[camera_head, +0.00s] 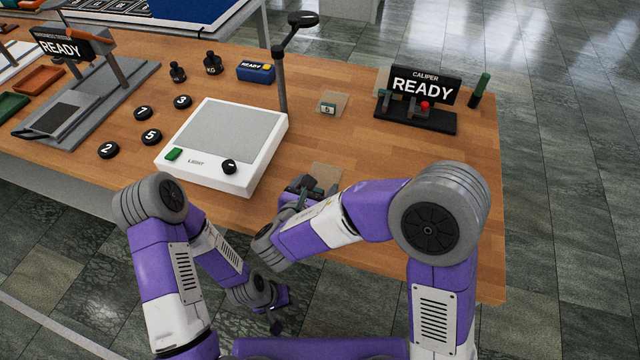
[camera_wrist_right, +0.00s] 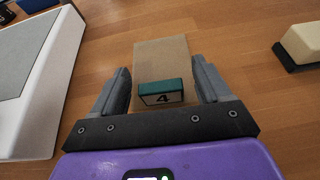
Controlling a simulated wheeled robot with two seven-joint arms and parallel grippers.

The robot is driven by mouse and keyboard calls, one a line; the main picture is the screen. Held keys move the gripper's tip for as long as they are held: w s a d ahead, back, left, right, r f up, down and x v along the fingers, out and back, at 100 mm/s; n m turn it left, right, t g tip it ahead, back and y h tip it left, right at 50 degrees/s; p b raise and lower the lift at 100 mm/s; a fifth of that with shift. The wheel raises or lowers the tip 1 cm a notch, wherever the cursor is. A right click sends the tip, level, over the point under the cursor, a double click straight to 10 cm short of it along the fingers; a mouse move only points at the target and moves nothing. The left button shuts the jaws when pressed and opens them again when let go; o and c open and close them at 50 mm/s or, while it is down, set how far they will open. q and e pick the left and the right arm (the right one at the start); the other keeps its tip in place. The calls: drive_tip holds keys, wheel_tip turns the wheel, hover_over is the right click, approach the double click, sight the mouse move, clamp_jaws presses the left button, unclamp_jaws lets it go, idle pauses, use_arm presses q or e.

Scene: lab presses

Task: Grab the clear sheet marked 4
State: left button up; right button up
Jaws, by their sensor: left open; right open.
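The clear sheet marked 4 (camera_wrist_right: 160,58) lies on the wooden table in the right wrist view, looking tan over the wood. Its green-edged tag with a black 4 (camera_wrist_right: 162,94) faces me at the near end. My right gripper (camera_wrist_right: 160,68) is open, with one finger on each side of the tag and a gap on both sides. In the head view the sheet's far part (camera_head: 327,173) shows beyond my right gripper (camera_head: 304,190), which hides the tag. My left gripper (camera_head: 275,326) is open and empty, low in front of the table.
A white light box (camera_head: 258,178) stands left of the sheet. Another clear sheet with a tag marked 5 (camera_head: 328,108) lies farther back. A caliper station (camera_head: 415,115) reading READY stands at the back right. Numbered black discs (camera_head: 151,137) lie at left.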

drive_tip(key=c, duration=1.1)
